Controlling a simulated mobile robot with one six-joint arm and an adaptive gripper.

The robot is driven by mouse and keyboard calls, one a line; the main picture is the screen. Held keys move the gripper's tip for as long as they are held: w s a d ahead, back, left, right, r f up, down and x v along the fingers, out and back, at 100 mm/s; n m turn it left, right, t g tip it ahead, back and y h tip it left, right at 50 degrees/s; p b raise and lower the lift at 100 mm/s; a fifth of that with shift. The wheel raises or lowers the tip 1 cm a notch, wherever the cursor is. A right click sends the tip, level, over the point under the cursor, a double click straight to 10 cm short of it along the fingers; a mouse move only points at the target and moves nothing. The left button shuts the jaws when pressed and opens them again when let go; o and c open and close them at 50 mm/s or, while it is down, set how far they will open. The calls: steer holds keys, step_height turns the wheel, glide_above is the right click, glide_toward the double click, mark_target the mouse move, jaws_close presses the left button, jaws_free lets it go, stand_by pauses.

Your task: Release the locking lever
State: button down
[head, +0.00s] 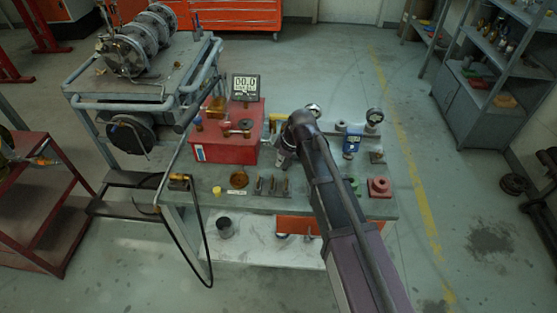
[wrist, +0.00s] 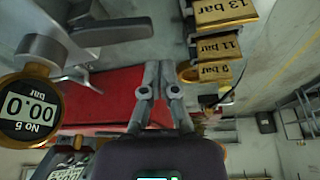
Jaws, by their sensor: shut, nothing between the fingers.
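A dark grey lever (wrist: 112,31) with a rounded end shows at the top of the wrist view, beside a pale metal body (wrist: 45,40). I cannot tell for sure that it is the locking lever, and I cannot pick it out in the head view. My gripper (wrist: 158,70) is shut and empty, its fingertips below and to the right of this lever in the picture, with no visible contact. In the head view my gripper (head: 284,160) is mostly hidden by my arm, over the workbench just right of the red box (head: 228,145).
A round gauge marked No 5 (wrist: 27,110) reads 00.0 bar at left in the wrist view. Brass plates (wrist: 221,12) marked in bar are at upper right. The workbench (head: 215,178) also carries a display (head: 245,86), a blue fitting (head: 351,143) and a red flanged part (head: 379,188).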

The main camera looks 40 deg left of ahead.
steer(key=p+v, duration=0.5)
steer(key=v, duration=0.1)
steer(key=shift+w+r, duration=0.15)
steer(key=shift+w, duration=0.05)
stand_by(0.7)
steer(key=w+d+m+h, duration=0.1)
steer(key=w+d+m, duration=0.15)
steer(key=d, duration=0.65)
steer(key=w+d+m+t, duration=0.15)
steer(key=d+m, duration=0.25)
steer(key=d, duration=0.5)
steer(key=w+d+m+h, duration=0.1)
steer(key=w+d+m, duration=0.25)
steer(key=d, duration=0.55)
steer(key=s+d+m, duration=0.1)
steer(key=d+m, duration=0.2)
steer(key=d, duration=0.5)
steer(key=s+d+m+h, duration=0.1)
steer(key=d+m, duration=0.3)
steer(key=d, duration=0.5)
steer(key=s+d+f+m, duration=0.1)
steer(key=s+d+m, duration=0.2)
steer(key=d, duration=0.5)
steer(key=shift+s+d+m+h, duration=0.2)
steer(key=shift+d+m+h, duration=0.15)
steer(key=shift+m, duration=0.25)
steer(key=shift+g, duration=0.25)
